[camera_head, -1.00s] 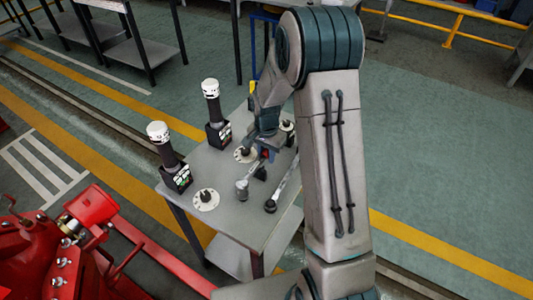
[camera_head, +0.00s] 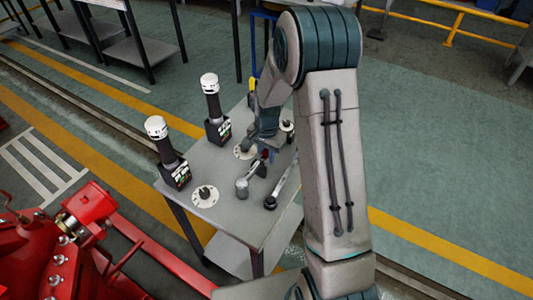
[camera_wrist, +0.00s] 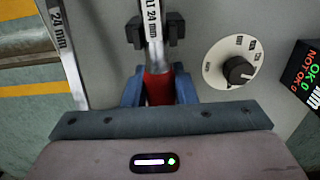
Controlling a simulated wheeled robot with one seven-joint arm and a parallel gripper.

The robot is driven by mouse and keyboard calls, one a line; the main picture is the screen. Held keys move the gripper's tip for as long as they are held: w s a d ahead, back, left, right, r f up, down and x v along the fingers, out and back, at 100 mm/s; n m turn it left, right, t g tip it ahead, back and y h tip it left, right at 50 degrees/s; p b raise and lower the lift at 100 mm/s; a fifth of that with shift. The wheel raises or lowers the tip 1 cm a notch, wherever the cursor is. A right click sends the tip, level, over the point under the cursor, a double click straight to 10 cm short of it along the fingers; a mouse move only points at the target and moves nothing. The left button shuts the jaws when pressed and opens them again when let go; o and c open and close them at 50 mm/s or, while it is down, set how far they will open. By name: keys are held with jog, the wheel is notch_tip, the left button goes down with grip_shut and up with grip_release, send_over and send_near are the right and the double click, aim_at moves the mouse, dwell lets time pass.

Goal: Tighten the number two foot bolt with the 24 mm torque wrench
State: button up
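In the wrist view a torque wrench (camera_wrist: 154,28) marked 24 mm lies in a dark holder, its red grip (camera_wrist: 158,88) between the blue fingers of my gripper (camera_wrist: 159,92). The fingers stand on both sides of the grip; whether they press on it I cannot tell. A second wrench (camera_wrist: 66,45), also marked 24 mm, lies to the left. In the head view my gripper (camera_head: 266,152) is low over the table at the first wrench (camera_head: 248,180), with the second wrench (camera_head: 283,186) to its right. The red pumpset (camera_head: 60,255) is at lower left; I cannot tell which bolt is number two.
The grey table (camera_head: 232,212) also carries two upright black tools with white tops (camera_head: 210,84) (camera_head: 156,128) and round white dials (camera_head: 205,196). A dial (camera_wrist: 235,62) and an OK/NOT OK display (camera_wrist: 302,78) are close right of my gripper.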

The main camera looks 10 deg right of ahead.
aim_at(266, 151)
jog(key=o, duration=0.5)
notch_tip(266, 151, up, 14)
jog(key=shift+b, duration=0.35)
jog(key=shift+f, duration=0.1)
jog(key=s+r+n+t, duration=0.1)
jog(key=s+r+n, duration=0.2)
jog(key=s, duration=0.9)
jog(key=s+r+n+t, duration=0.2)
jog(key=s+n, duration=0.4)
jog(key=s, duration=0.5)
jog(key=shift+v, duration=0.85)
